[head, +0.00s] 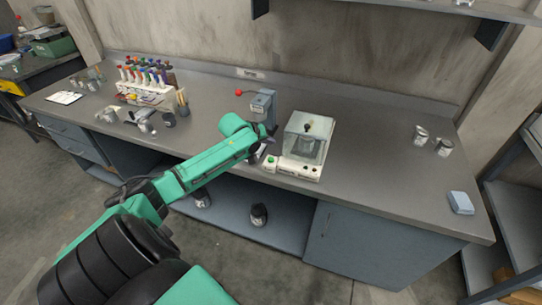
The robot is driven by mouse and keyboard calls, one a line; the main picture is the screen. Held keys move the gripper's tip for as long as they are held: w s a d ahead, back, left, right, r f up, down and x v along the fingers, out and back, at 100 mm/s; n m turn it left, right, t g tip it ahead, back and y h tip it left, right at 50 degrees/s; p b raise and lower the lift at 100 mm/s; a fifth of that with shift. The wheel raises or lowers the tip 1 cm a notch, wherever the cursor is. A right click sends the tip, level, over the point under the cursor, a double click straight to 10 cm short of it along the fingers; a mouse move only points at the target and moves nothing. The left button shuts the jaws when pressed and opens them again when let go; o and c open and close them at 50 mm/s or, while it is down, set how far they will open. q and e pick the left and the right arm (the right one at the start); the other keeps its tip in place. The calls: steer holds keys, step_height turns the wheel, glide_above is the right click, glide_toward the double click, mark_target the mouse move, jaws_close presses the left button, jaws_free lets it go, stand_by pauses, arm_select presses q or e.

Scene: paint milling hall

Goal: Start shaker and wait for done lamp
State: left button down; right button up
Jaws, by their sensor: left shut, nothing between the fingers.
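The shaker (298,169) is a white machine with a clear hood (310,130) on the bench, right of the picture's middle. A can or jar shows dimly under the hood. A green button (270,160) sits at the left end of its front panel, and small dark marks or controls lie farther right. I cannot make out a lit lamp. My left gripper (258,157) is shut and empty, just left of the green button. Whether it touches the button I cannot tell. My right gripper is out of view.
Behind my left arm stands a grey device (262,103) with a red ball-ended lever (239,92). A rack of coloured bottles (145,85) is at the left. Glass jars (420,135) and a blue block (461,202) are at the right. The bench right of the shaker is mostly clear.

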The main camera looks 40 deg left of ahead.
arm_select(q)
steer(key=b, duration=0.3)
glide_above(269, 161)
step_height(269, 161, down, 5)
steer(key=shift+d+f, duration=0.1)
steer(key=shift+f, duration=0.35)
stand_by(0.5)
stand_by(0.9)
steer(key=shift+f, duration=0.4)
